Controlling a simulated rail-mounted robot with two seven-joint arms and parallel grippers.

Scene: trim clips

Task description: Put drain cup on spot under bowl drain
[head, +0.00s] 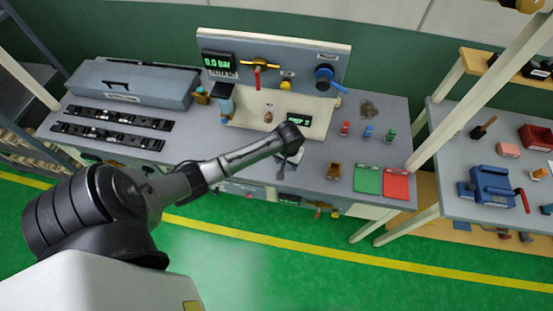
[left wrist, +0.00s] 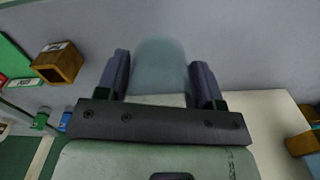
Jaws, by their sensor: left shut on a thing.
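My left gripper (head: 289,160) is over the bench near its front edge, in the middle of the head view. In the left wrist view, its two dark fingers (left wrist: 160,78) are on either side of a pale, see-through cup (left wrist: 160,58), which looks like the drain cup. The cup is hardly visible in the head view behind the hand. A blue-tinted bowl (head: 223,101) with a dark top stands left of the cream plate, apart from my gripper. Its drain and the spot under it cannot be made out.
A cream panel (head: 320,55) with gauge and valves stands behind. Two black rails (head: 115,125) and a grey case (head: 130,85) lie left. A brown box (head: 333,171), green mat (head: 368,181), red mat (head: 397,186) and small coloured bottles (head: 367,132) are right. Bench between is clear.

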